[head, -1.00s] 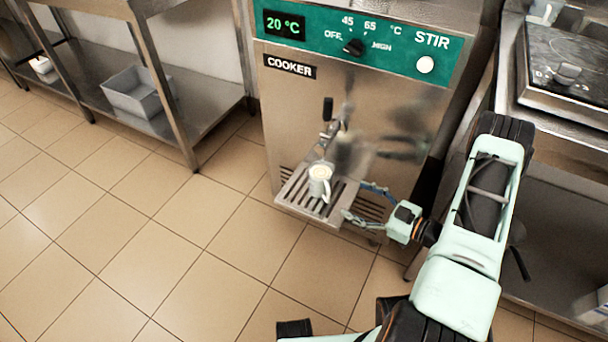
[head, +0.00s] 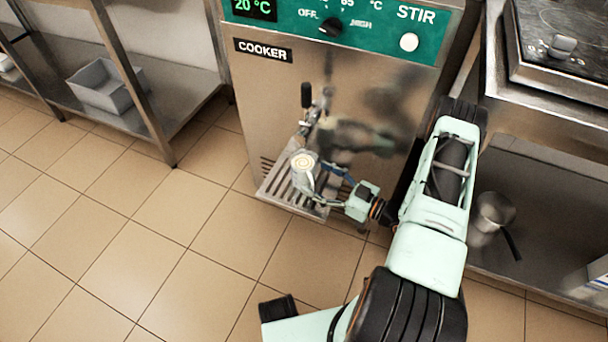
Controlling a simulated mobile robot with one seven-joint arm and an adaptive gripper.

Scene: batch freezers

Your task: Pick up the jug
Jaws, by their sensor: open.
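The jug (head: 304,180) is a small pale vessel with a creamy swirl on top. It stands upright on the slatted drip tray (head: 268,190) below the spout of the cooker (head: 255,95). My gripper (head: 322,184) is open and comes in low from the right. Its fingers reach to the jug's right side, one behind and one in front. Whether they touch it is too small to tell. The jug's handle is not clear in this view.
The spout and its black lever (head: 306,95) are just above and behind the jug. A metal shelf unit with a grey bin (head: 105,85) stands at left. A counter and a saucepan (head: 492,212) are at right. The tiled floor in front is clear.

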